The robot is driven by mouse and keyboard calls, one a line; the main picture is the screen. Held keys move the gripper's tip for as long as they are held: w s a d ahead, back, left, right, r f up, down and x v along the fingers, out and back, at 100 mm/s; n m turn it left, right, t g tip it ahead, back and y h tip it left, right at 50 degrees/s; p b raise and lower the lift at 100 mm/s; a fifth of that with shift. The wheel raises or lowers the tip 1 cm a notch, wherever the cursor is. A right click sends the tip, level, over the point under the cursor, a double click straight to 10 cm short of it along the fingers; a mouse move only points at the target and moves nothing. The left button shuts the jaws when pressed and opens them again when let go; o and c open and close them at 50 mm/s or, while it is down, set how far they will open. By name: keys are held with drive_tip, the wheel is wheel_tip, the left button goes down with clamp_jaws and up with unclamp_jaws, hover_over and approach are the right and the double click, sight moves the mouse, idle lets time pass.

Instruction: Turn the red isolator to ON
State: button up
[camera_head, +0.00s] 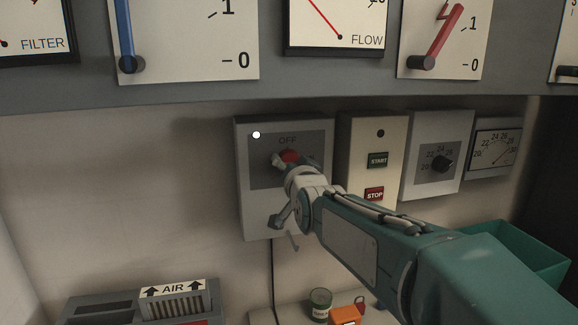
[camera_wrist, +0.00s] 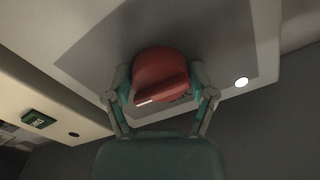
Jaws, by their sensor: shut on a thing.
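The red isolator (camera_head: 290,155) is a round knob on a grey panel of a pale box (camera_head: 262,205). "OFF" is printed above it; I see no "ON" label. In the wrist view the red isolator (camera_wrist: 160,68) has a raised grip bar with a pale mark at one end. My gripper (camera_head: 283,161) reaches the knob from the lower right in the head view and partly covers it. In the wrist view my gripper (camera_wrist: 161,84) has one finger on each side of the knob, shut on it. A white lamp (camera_head: 256,134) is lit at the panel's upper left.
A START/STOP box (camera_head: 357,180), a dial box (camera_head: 425,185) and a small meter (camera_head: 493,150) hang to the right. Big levers and gauges line the panel above. A green bin (camera_head: 535,257), a can (camera_head: 320,303) and an orange item (camera_head: 346,314) are below.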

idle(0.4)
drive_tip(key=o, duration=1.1)
drive_tip(key=shift+c, duration=0.2)
drive_tip(key=v, duration=1.1)
drive_tip(key=shift+s, duration=0.4)
drive_tip(key=shift+d+f, duration=0.1)
drive_tip(key=shift+d, duration=0.05)
drive_tip(key=s+d+f+n+g+h, duration=0.1)
drive_tip(key=s+d+f+g, duration=0.3)
drive_tip(key=s+f, duration=0.2)
drive_tip(key=s+d+f+g+h, duration=0.2)
drive_tip(key=s+d+f+g, duration=0.2)
drive_tip(key=s+f, duration=0.3)
drive_tip(key=s+d+f+n+g+h, duration=0.1)
drive_tip(key=s+d+f+g+h, duration=0.1)
drive_tip(key=s+d+f, duration=0.3)
drive_tip(key=s+f+g, duration=0.1)
drive_tip(key=s+f, duration=0.1)
drive_tip(key=s, duration=0.2)
drive_tip(key=shift+s+d+f+n+g, duration=0.2)
drive_tip(key=shift+d+f+n+g, duration=0.1)
drive_tip(key=shift+d+g, duration=0.1)
